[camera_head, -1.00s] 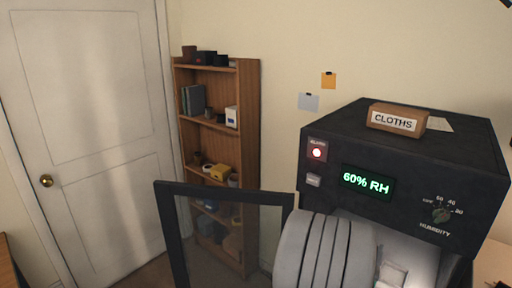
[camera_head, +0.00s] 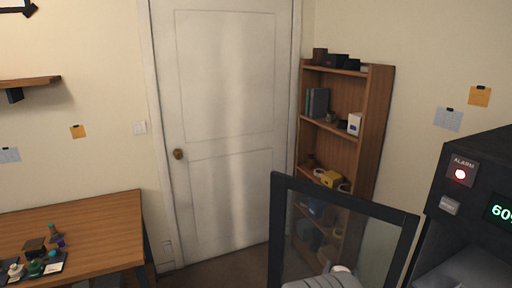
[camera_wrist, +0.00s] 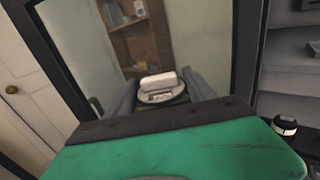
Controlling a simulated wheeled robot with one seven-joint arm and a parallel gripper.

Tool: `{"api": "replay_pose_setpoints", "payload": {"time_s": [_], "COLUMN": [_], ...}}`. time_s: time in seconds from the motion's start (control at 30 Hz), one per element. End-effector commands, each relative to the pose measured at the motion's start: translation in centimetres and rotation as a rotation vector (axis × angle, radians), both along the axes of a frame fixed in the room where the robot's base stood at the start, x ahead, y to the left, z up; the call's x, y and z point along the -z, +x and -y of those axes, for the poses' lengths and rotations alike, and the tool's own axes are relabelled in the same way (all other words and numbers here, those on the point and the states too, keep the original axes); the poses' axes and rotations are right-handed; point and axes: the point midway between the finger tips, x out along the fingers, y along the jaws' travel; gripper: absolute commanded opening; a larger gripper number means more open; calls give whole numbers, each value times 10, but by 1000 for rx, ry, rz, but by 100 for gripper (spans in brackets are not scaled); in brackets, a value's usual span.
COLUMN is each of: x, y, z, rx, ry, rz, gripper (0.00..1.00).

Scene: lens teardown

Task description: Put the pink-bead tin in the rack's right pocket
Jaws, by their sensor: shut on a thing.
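In the wrist view, my gripper (camera_wrist: 160,92) is shut on a small round tin (camera_wrist: 155,97) with a pale top. A whitish block-like shape shows over the tin, and its beads' colour cannot be made out. Behind it is the glass of an open, dark-framed cabinet door (camera_wrist: 79,62). The gripper is not clearly seen in the head view; only part of my grey arm shows at the bottom. I cannot pick out the rack or its right pocket in either view.
The black cabinet (camera_head: 464,215) with a lit red alarm lamp stands at the right. Its open glass door (camera_head: 345,190) juts out at lower centre. A small white-and-black round item (camera_wrist: 285,127) is at the wrist view's right. A wooden table (camera_head: 95,226) with small items stands at left.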

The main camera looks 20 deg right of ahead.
Motion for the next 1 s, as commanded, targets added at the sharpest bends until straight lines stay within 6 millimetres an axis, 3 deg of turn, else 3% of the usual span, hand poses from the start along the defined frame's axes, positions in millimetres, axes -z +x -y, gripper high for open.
{"api": "replay_pose_setpoints", "payload": {"time_s": [0.03, 0.2, 0.3, 0.4, 0.57, 1.0], "x": [-7, -30, -43, -51, -56, -58], "y": [18, 54, 60, 61, 60, 60], "z": [-33, -137, -189, -224, -244, -243], "rx": [-65, -244, -330, -386, -420, -419], "ry": [-1, 1, 2, 2, -1, 1], "rz": [4, 4, 3, 2, -3, 2], "gripper": [23, 23, 23, 23, 23, 23]}}
